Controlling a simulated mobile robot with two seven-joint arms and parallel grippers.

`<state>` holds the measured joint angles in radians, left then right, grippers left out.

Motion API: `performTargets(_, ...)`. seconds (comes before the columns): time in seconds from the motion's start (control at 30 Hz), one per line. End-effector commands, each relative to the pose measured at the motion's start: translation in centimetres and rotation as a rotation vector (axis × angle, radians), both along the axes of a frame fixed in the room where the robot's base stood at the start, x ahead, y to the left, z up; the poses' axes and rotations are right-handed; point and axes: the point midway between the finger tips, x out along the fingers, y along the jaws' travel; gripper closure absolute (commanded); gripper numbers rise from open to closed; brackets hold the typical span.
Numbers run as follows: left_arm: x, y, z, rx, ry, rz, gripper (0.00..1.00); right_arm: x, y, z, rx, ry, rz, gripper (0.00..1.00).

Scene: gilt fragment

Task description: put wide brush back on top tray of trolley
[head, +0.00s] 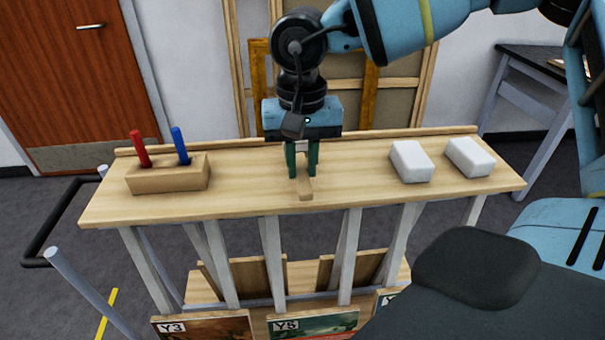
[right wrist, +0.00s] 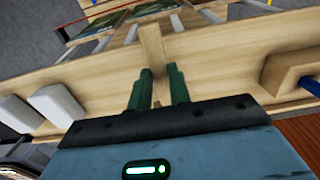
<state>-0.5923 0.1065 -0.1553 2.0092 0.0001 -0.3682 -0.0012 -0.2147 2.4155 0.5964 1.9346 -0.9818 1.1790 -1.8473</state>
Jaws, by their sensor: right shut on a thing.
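The wide brush (head: 304,189) shows as a short light-wood piece below my right gripper. My right gripper (head: 302,170) points down over the middle of the trolley's top tray (head: 245,182), its green fingers shut on the brush. The brush is at the tray's surface; whether it touches the wood or hangs just above cannot be told. In the right wrist view the brush (right wrist: 152,45) shows as a wooden strip beyond the fingers (right wrist: 158,72). The rest of it is hidden by the fingers. My left gripper is not in view.
A wooden block (head: 167,178) with a red and a blue handle stands at the tray's left. Two white blocks (head: 410,162) (head: 469,157) lie at its right. The tray has a low back lip. Pictures labelled Y3 (head: 205,328) and Y5 (head: 315,323) stand below.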

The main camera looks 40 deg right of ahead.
Motion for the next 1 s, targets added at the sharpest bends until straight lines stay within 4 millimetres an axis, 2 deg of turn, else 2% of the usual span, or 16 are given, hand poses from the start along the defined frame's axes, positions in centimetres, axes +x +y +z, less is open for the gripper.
performTargets(0.2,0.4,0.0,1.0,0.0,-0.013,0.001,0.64,0.0,0.1,-2.8,0.0,-0.002,0.001,1.0)
performTargets(0.63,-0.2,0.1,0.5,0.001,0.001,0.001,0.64,0.0,0.1,-3.6,0.001,-0.001,0.001,1.0)
performTargets(0.67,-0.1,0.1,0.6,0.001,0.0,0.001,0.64,0.0,0.1,-3.5,0.001,-0.001,0.0,0.77)
performTargets(0.8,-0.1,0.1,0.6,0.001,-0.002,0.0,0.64,0.0,0.1,-3.5,0.0,-0.001,0.0,0.59)
performTargets(1.0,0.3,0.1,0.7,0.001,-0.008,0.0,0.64,0.0,0.1,-3.4,0.001,-0.002,0.0,0.59)
